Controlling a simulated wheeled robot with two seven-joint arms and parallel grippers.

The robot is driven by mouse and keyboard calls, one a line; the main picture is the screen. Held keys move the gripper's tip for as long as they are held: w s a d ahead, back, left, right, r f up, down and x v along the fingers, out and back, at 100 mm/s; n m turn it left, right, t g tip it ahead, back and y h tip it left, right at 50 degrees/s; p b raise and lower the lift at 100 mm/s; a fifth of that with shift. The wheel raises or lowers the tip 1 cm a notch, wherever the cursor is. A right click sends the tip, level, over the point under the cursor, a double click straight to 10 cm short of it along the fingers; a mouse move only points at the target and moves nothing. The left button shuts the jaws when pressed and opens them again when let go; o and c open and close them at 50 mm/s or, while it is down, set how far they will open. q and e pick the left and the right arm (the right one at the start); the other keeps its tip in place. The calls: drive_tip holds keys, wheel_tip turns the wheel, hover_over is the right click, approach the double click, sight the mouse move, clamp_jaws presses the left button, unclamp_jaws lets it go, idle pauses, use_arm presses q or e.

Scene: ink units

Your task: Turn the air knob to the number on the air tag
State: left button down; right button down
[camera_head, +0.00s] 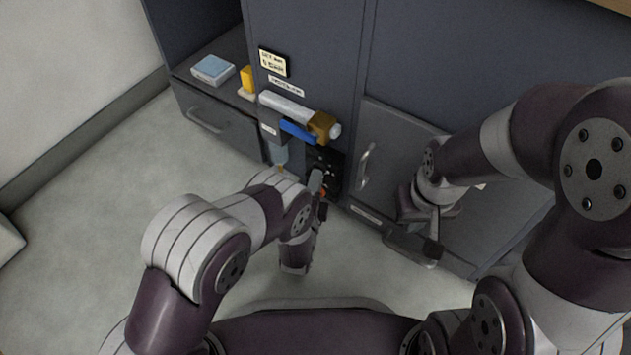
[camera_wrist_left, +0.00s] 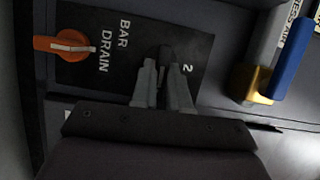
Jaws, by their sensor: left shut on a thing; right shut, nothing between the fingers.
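The air knob (camera_wrist_left: 165,56) is a dark knob on a black panel (camera_wrist_left: 120,70) in the left wrist view. My left gripper (camera_wrist_left: 162,80) is shut on it, and the fingers hide most of it, so its pointer cannot be read. A "2" and the word "BAR" are printed on the panel beside it. In the head view my left gripper (camera_head: 317,186) is at the panel (camera_head: 328,160). A cream tag (camera_head: 273,62) with black text is on the cabinet above; its number is too small to read surely. My right gripper (camera_head: 432,250) is shut and empty, before the lower right door.
An orange drain knob (camera_wrist_left: 66,46) with a white stripe sits beside "DRAIN". A pale pipe (camera_head: 288,106) with a brass valve (camera_head: 323,126) and blue lever (camera_head: 298,131) juts out above the panel. A door handle (camera_head: 365,166) is to the right. A blue-white box (camera_head: 213,69) lies on the left shelf.

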use_arm(q)
drive_tip(key=shift+f, duration=0.15)
use_arm(e)
drive_tip(key=shift+f, duration=0.1)
idle(0.4)
use_arm(q)
drive_tip(key=c, duration=1.1)
unclamp_jaws()
